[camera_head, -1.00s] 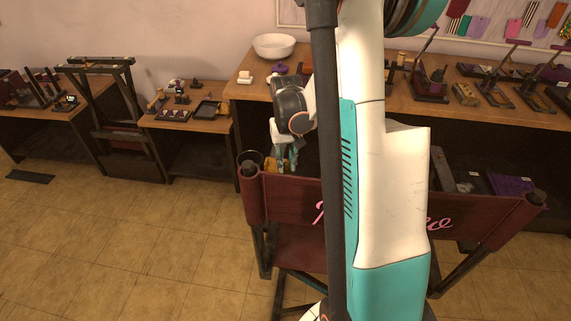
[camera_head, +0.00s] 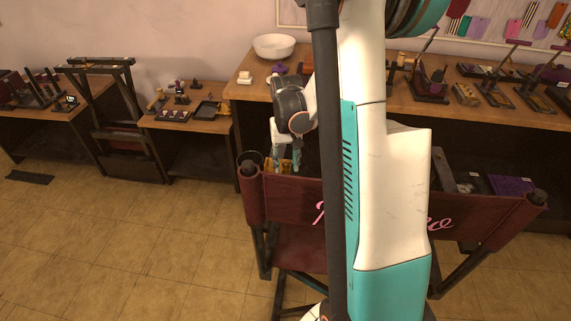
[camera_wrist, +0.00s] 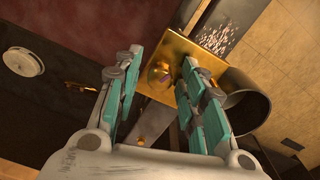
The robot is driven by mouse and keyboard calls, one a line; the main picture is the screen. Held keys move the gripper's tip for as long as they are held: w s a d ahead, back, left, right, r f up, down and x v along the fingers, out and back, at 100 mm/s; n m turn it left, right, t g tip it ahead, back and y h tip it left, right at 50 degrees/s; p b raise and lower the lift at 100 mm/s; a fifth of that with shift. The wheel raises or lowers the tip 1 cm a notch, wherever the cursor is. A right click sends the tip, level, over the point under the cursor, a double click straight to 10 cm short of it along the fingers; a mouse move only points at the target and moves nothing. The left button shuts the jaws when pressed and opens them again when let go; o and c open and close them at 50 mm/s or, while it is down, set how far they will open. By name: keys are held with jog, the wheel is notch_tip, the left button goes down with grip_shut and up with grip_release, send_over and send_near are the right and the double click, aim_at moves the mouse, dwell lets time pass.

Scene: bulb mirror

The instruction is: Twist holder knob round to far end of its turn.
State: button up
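In the wrist view a small brass knob (camera_wrist: 158,72) stands on the face of a brass holder (camera_wrist: 205,47). My gripper (camera_wrist: 161,58) has one teal-padded finger on each side of the knob. The fingers are apart, with a visible gap on either side of the knob, so it does not look gripped. In the head view my gripper (camera_head: 286,165) points down behind the chair back, and part of the brass holder (camera_head: 275,168) shows beside its fingers. The knob is too small to tell there.
A dark hollow cylinder (camera_wrist: 246,102) sits right of the holder in the wrist view. A maroon chair back (camera_head: 285,196) stands in front of my gripper. A wooden workbench (camera_head: 255,90) with a white bowl (camera_head: 274,46) is behind.

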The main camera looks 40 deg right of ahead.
jog(key=m, duration=0.4)
jog(key=shift+m, duration=0.4)
jog(key=m, duration=0.4)
jog(key=shift+c, duration=0.4)
grip_shut()
jog(key=shift+n+b, duration=0.4)
jog(key=shift+n, duration=2.2)
jog(key=n, duration=0.5)
jog(key=shift+n, duration=0.4)
jog(key=shift+o, duration=0.4)
grip_release()
